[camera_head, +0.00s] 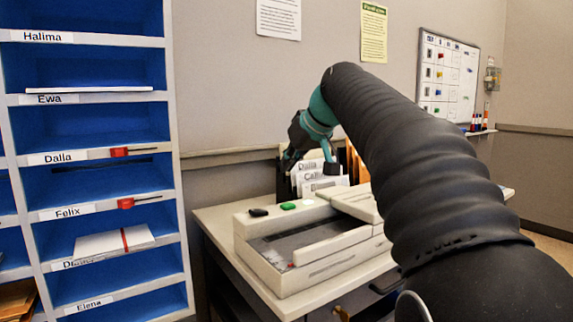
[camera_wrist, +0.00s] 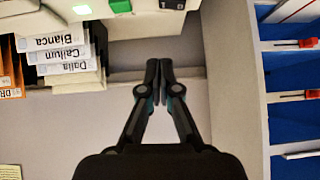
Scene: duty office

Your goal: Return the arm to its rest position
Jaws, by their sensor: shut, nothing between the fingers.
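My arm reaches in from the lower right of the head view and bends over the desk. In the wrist view my gripper (camera_wrist: 160,65) has its two fingertips together with nothing between them. In the head view the gripper (camera_head: 287,163) is seen side-on at the end of the arm, in front of the wall and left of the name-tabbed folders; its fingertips are hard to make out there. It appears to be above the desk's back edge, apart from the machine.
A blue pigeonhole shelf (camera_head: 164,125) with name labels stands at left. A desk (camera_head: 212,222) carries a pale machine (camera_head: 265,268) with a green button. Tabbed folders (camera_head: 318,184) stand behind it; they also show in the wrist view (camera_wrist: 65,68). A whiteboard (camera_head: 450,80) hangs at right.

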